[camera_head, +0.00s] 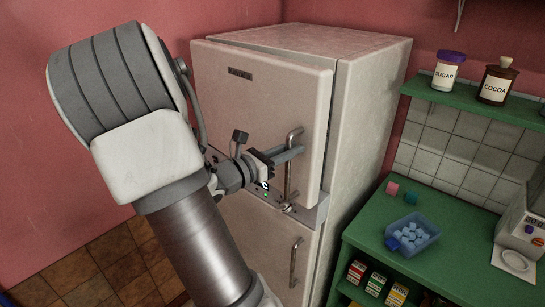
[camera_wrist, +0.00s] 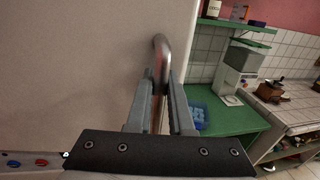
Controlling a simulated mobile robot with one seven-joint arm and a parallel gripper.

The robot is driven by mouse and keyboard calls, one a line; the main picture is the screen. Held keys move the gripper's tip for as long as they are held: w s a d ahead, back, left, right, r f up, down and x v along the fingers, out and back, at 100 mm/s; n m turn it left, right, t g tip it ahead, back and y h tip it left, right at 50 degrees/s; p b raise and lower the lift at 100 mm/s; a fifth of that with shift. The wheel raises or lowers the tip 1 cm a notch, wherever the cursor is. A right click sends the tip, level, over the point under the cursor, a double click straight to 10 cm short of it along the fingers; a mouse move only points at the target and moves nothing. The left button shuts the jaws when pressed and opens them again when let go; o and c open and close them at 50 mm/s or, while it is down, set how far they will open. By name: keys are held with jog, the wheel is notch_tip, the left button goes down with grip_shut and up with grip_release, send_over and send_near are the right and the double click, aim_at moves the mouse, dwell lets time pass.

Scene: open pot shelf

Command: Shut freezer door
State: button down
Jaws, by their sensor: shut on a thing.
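The freezer door (camera_head: 255,110) is the upper pale door of the fridge-freezer (camera_head: 368,110). My gripper (camera_head: 290,153) is shut on this handle. In the wrist view, the handle (camera_wrist: 160,52) passes between the two fingers of my gripper (camera_wrist: 161,95), and the door face (camera_wrist: 70,70) fills the left side. The fingers hide part of the handle.
The lower door has its own handle (camera_head: 295,262). A control strip (camera_head: 312,214) runs between the doors. A green counter (camera_head: 450,212) at right holds a blue tub of ice cubes (camera_head: 412,234) and a white machine (camera_head: 527,222). A green shelf (camera_head: 465,102) carries jars.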

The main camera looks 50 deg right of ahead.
jog(key=d, duration=0.2)
jog(key=s+d, duration=0.1)
jog(key=d, duration=0.1)
jog(key=shift+d+f, duration=0.1)
jog(key=shift+d, duration=0.1)
jog(key=c, duration=0.8)
grip_release()
jog(key=shift+w, duration=0.1)
jog(key=w+a+b, duration=0.1)
jog(key=w+a, duration=0.2)
jog(key=a, duration=1.4)
